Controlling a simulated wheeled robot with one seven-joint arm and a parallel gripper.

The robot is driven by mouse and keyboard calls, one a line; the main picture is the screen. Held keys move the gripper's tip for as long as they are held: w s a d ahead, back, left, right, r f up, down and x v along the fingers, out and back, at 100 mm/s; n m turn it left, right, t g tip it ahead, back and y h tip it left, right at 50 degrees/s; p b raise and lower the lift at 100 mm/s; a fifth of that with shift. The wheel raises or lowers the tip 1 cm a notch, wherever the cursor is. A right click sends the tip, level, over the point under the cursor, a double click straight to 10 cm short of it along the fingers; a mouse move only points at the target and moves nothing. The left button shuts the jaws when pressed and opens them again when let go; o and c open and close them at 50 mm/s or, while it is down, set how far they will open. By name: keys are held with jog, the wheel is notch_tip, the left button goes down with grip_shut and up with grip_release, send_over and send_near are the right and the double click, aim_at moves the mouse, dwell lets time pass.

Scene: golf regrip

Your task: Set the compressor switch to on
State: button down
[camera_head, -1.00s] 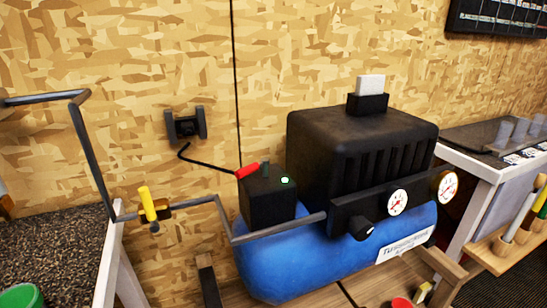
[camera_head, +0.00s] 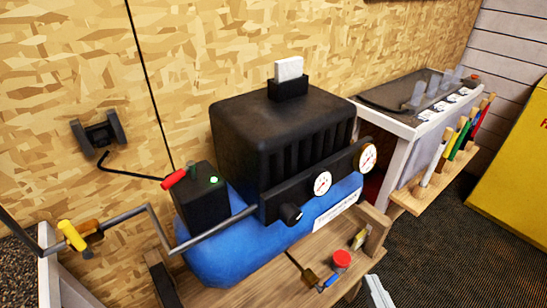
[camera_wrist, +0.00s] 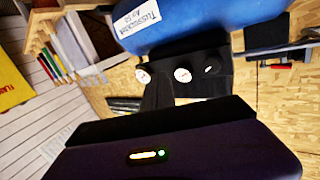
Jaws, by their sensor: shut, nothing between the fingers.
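The blue compressor (camera_head: 215,262) with its black motor housing (camera_head: 270,130) stands in the middle of the head view. At its left end is a black switch box (camera_head: 202,208) with a lit green lamp (camera_head: 214,180). A red-tipped lever (camera_head: 174,179) sticks out at its upper left, tilted. The wrist view shows the compressor upside down, with the blue tank (camera_wrist: 200,22) at the top. My gripper (camera_wrist: 160,150) shows there only as a dark body with small lights across the bottom.
A grey pipe (camera_head: 215,227) with a yellow-handled valve (camera_head: 72,236) runs left of the compressor. A red knob (camera_head: 342,259) sits low in front. A white-framed table (camera_head: 400,127), a rack of colored handles (camera_head: 425,187) and a yellow cabinet (camera_head: 515,165) stand right. The dark floor (camera_head: 430,250) is open.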

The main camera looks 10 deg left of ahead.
aim_at(175, 181)
jog(key=w+a+r+n+g+y+p, duration=0.2)
jog(key=w+a+r+n+g+y, duration=0.15)
jog(key=a+r, duration=0.5)
jog(key=w+a+r+n+g+y+p, duration=0.25)
jog(key=a+r+n+g+y, duration=0.2)
jog(key=a+r, duration=0.4)
jog(key=a+f+n+g+p, duration=0.1)
jog(key=a, duration=0.4)
jog(key=a+f+n+g+y+p, duration=0.1)
jog(key=a, duration=0.5)
jog(key=a+f+n+g, duration=0.1)
jog(key=a, duration=0.5)
jog(key=shift+s+a+f+n+p, duration=0.15)
jog(key=shift+a+f+n+p, duration=0.1)
jog(key=shift+f+n+p, duration=0.15)
jog(key=shift+a, duration=0.1)
